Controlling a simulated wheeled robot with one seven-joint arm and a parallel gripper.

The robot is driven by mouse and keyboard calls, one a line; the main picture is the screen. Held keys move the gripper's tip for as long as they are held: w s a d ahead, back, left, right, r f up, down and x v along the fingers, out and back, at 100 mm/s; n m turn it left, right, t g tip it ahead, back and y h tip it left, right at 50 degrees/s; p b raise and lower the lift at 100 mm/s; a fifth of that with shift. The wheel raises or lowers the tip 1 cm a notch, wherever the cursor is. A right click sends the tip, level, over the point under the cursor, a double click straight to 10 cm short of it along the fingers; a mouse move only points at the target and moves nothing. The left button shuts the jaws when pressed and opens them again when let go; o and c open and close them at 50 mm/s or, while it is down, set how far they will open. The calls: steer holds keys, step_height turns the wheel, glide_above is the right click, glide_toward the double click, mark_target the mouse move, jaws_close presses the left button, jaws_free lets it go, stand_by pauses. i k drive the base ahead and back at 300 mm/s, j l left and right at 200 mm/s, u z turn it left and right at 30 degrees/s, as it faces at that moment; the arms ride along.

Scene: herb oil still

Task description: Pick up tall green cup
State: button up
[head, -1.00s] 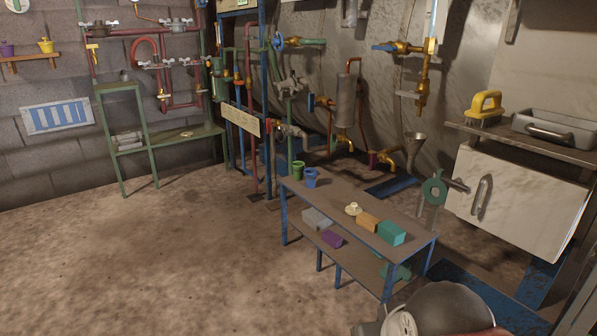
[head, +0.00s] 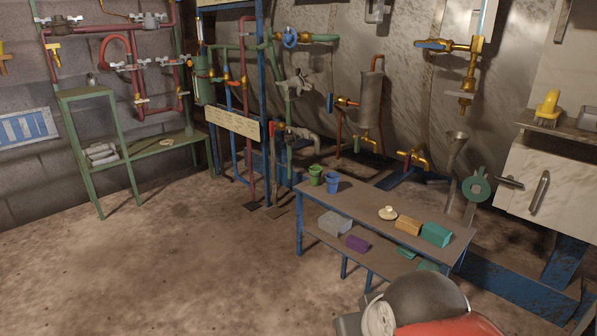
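The green cup (head: 316,175) stands upright at the far left end of the blue-legged table (head: 362,208). A blue cup (head: 332,182) stands close beside it on the right and nearer to me. From this angle I cannot tell whether the two cups touch. Part of my arm shows at the bottom right, well in front of the table. My gripper is not in view.
On the tabletop are a cream lidded piece (head: 388,213), an orange block (head: 408,226) and a teal block (head: 436,235). The lower shelf holds a grey box (head: 335,223) and a purple block (head: 357,243). Pipes and valves stand behind. The floor at left is clear.

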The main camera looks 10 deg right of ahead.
mark_target(315, 176)
steer(key=i+j+z, duration=0.4)
steer(key=i+j, duration=0.9)
steer(key=i+l+z, duration=0.1)
steer(key=i, duration=0.5)
steer(key=i+l+z, duration=0.1)
steer(key=i+l, duration=0.15)
steer(key=i, duration=0.3)
